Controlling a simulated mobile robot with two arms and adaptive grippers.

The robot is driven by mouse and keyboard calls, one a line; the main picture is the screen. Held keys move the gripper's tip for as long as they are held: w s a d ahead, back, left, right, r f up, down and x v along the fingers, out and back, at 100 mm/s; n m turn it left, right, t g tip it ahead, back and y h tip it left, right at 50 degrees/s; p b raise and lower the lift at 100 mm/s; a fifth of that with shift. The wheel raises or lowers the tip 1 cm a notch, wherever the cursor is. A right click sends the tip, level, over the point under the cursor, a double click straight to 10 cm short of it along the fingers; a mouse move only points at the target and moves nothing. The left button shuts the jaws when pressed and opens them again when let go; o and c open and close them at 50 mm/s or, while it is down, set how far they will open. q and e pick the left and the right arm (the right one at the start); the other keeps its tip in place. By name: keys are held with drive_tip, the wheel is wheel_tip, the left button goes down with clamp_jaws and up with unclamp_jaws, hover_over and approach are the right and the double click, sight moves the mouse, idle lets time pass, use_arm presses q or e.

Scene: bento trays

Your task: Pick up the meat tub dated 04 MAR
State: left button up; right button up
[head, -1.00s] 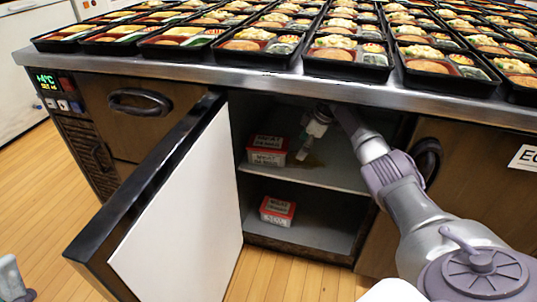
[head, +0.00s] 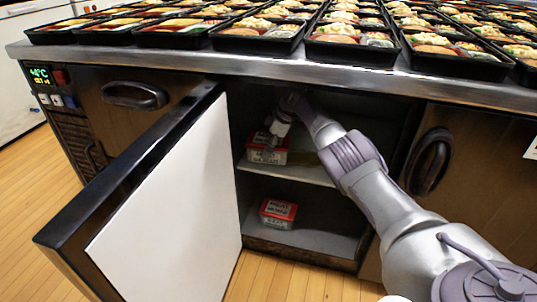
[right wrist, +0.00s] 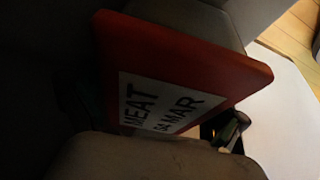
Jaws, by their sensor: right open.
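A white meat tub with a red lid (head: 281,157) stands on the upper shelf inside the open cabinet. In the right wrist view its red lid (right wrist: 225,68) is close up, and the label reads MEAT and what looks like 04 MAR. My right gripper (head: 270,149) is open at this tub, and its fingers show above and below the lid in the wrist view. Whether they touch it I cannot tell. A second red and white meat tub (head: 278,214) sits on the lower shelf; its date is too small to read. My left gripper is out of view.
The cabinet door (head: 170,190) stands open on the left, its white inner face toward the opening. The metal counter edge (head: 300,72) runs above my right arm, with rows of filled bento trays (head: 345,57) on top. The upper shelf (head: 308,174) has free room right of the tub.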

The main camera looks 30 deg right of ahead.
drive_tip(key=shift+r, duration=0.1)
drive_tip(key=shift+c, duration=0.2)
drive_tip(key=c, duration=1.1)
drive_tip(key=shift+c, duration=0.3)
drive_tip(key=shift+r, duration=0.1)
